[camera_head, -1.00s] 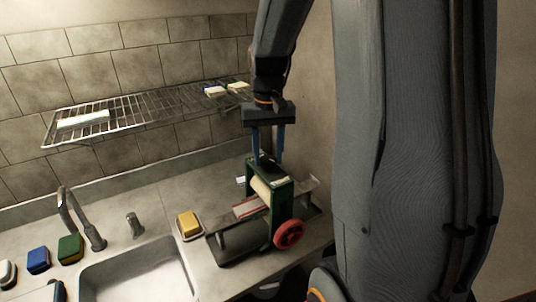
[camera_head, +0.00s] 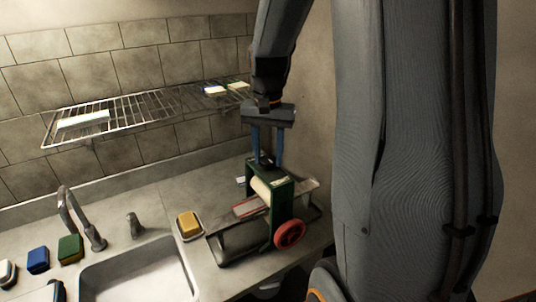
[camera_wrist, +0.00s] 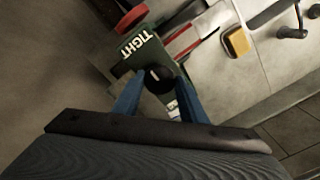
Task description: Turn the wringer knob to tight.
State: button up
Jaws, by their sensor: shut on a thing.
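The green wringer (camera_head: 284,200) stands on the counter beside the sink, with a pale roller (camera_head: 268,187) and a red wheel (camera_head: 290,233) on its side. The black knob (camera_wrist: 158,80) is on top of the wringer frame. The white word TIGHT (camera_wrist: 137,43) shows on the green top near it in the wrist view. My gripper (camera_head: 267,162) points down from above, its blue fingers on either side of the knob and shut on it. The wrist view shows the fingertips (camera_wrist: 161,76) against the knob's sides. I cannot tell exactly where the knob points.
A wire rack (camera_head: 140,115) hangs on the tiled wall. The sink (camera_head: 140,275) and faucet (camera_head: 80,215) are to the left. A yellow sponge (camera_head: 189,224) sits on a dish left of the wringer. Green (camera_head: 69,248) and blue (camera_head: 38,260) sponges lie further left.

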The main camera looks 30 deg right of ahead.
aim_at(268, 159)
jog(key=o, duration=1.1)
jog(key=shift+c, duration=0.2)
jog(key=shift+r, duration=0.1)
jog(key=shift+r+b, duration=1.35)
jog(key=shift+r, duration=2.45)
